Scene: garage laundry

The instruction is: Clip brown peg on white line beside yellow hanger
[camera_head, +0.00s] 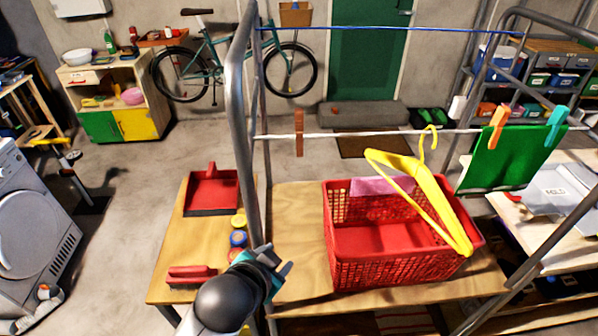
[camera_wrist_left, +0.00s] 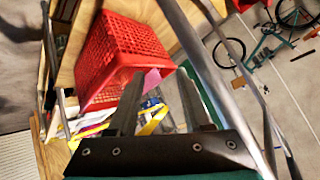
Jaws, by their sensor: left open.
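The brown peg (camera_head: 299,133) sits upright on the white line (camera_head: 350,134), left of the yellow hanger. The yellow hanger (camera_head: 430,195) has its hook at the white line, and its body hangs tilted in front of the red basket. In the wrist view, a yellow strip that looks like the hanger (camera_wrist_left: 152,124) shows beyond my fingers. My left gripper (camera_head: 277,266) is open and empty, low beside the metal post and well below the peg. Its two fingers stand apart in the left wrist view (camera_wrist_left: 160,78). My right gripper is not in view.
A red basket (camera_head: 395,270) with a pink cloth (camera_head: 382,186) stands on the wooden table (camera_head: 297,215). Orange (camera_head: 497,115) and teal (camera_head: 556,119) pegs hold a green cloth (camera_head: 505,160) at the right. A metal post (camera_head: 242,110) rises near my left gripper. A blue line (camera_head: 390,29) runs behind.

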